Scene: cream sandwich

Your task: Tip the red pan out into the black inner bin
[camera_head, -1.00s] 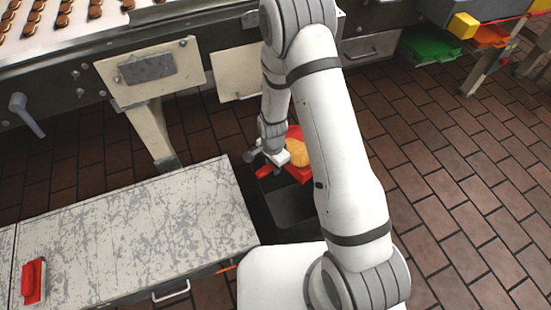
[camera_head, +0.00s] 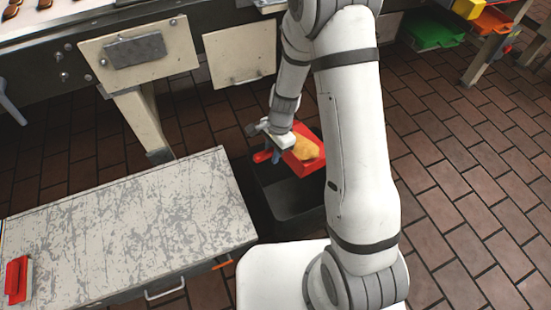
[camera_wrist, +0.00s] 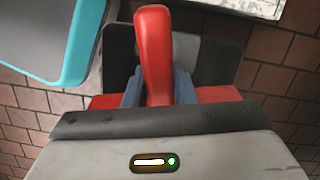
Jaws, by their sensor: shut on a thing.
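The red pan (camera_head: 318,138) holds a tan, crumb-like heap (camera_head: 306,148) and is over the black bin (camera_head: 295,200) in the head view. My gripper (camera_head: 270,146) is shut on the pan's red handle (camera_head: 262,157). In the wrist view the red handle (camera_wrist: 154,50) stands between the two blue-grey fingers of my gripper (camera_wrist: 158,88). The pan's contents are hidden in the wrist view. My arm covers the right part of the bin in the head view, so I cannot tell an inner bin from an outer one.
A scratched grey table (camera_head: 130,225) stands left of the bin, with a red-handled tool (camera_head: 17,280) on it. The conveyor machine (camera_head: 140,48) is behind. A green tray (camera_head: 433,32) and an orange tray (camera_head: 492,20) are at the upper right. The brick floor (camera_head: 460,150) at right is clear.

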